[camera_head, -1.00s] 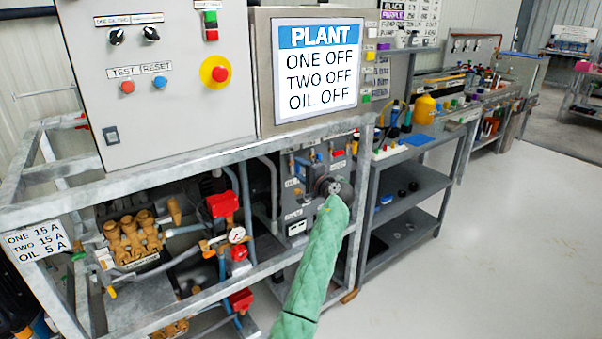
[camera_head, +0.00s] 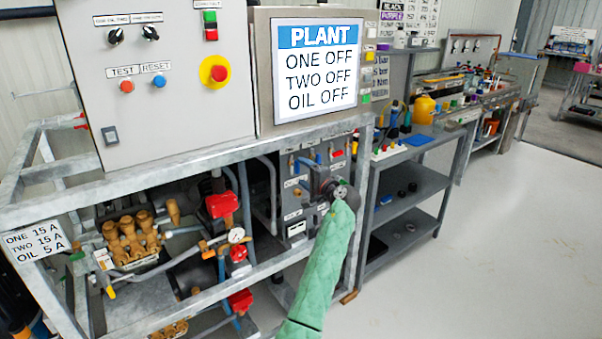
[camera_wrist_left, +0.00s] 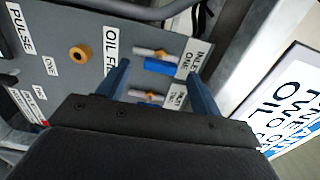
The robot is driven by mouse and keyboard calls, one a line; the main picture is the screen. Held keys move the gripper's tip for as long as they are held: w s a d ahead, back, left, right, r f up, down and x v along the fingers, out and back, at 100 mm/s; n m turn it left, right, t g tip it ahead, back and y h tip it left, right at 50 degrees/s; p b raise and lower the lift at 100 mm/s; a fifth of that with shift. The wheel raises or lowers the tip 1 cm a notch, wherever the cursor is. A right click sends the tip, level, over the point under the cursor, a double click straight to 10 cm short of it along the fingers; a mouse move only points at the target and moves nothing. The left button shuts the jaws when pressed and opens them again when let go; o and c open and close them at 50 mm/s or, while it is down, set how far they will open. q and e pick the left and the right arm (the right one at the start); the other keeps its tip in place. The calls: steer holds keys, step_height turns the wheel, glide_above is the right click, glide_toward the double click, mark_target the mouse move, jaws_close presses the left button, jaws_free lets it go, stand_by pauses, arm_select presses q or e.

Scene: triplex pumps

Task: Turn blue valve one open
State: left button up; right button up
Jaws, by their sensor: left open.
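In the left wrist view, a blue valve handle (camera_wrist_left: 160,67) with a brass fitting sits on a grey panel beside a label reading "INLE… ONE". A second, similar valve (camera_wrist_left: 147,98) is lower, by another label, partly hidden by my gripper. My left gripper (camera_wrist_left: 158,77) is open; its two blue fingers stand either side of the first handle in the picture. I cannot tell whether they touch it. My right gripper is out of view.
A galvanised frame rail (camera_head: 200,175) runs above the panel, and a frame post (camera_head: 365,200) stands right of it. The plant display (camera_head: 320,70) reads all off. Pipes and a brass pump (camera_head: 130,238) are at left. Open floor (camera_head: 480,240) lies to the right.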

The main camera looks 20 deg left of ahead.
arm_select(q)
steer(key=shift+v, duration=2.65)
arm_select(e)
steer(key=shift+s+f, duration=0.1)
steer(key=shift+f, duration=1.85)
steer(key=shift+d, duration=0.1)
